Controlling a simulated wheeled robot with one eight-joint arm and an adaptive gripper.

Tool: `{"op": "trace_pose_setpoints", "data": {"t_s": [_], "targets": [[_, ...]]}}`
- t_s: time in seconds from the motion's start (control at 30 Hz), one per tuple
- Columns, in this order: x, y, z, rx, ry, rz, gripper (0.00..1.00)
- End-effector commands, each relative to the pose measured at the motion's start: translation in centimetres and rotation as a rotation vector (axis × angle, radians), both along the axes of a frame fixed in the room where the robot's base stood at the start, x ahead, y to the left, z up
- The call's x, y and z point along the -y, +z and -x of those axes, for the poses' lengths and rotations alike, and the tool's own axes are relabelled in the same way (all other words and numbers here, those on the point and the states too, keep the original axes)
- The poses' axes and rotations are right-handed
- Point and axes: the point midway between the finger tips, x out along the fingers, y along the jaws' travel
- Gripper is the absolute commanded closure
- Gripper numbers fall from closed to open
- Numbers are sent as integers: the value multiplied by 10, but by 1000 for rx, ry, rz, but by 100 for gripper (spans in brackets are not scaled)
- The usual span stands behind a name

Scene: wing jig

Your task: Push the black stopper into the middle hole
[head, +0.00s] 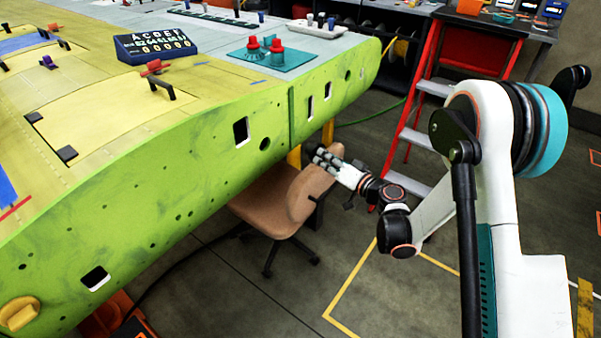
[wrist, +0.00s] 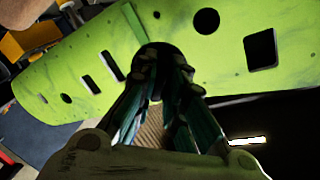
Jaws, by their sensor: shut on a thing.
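The black stopper (wrist: 158,55) is between my fingertips in the wrist view; my gripper (wrist: 160,75) is shut on it. In the head view, my gripper (head: 318,154) reaches toward the green wing edge (head: 200,175), with the dark stopper (head: 311,147) at its tip. A round open hole (head: 265,144), likely the middle one, lies left of the gripper, beside a square cutout. This hole also shows in the wrist view (wrist: 206,20), above and right of the stopper. The stopper is apart from the hole. The gap between stopper and panel is hard to judge.
A brown chair (head: 285,200) stands under the wing, close below my gripper. A red stepladder (head: 420,110) stands behind my arm. A yellow plug (head: 18,312) sits at the far left of the wing edge. Open floor lies below the gripper to the right.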

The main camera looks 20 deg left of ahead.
Motion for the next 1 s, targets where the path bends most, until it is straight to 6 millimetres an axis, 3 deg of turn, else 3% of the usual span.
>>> {"op": "trace_pose_setpoints", "data": {"t_s": [0.03, 0.1, 0.23, 0.57, 1.0], "targets": [[-19, -9, 6, -11, 59, -28, 100], [-40, -11, 14, -28, 125, -62, 100], [-62, -11, 25, -50, 201, -103, 100], [-77, -8, 27, -62, 228, -120, 100], [-110, -8, 13, -62, 227, -118, 100]]}}
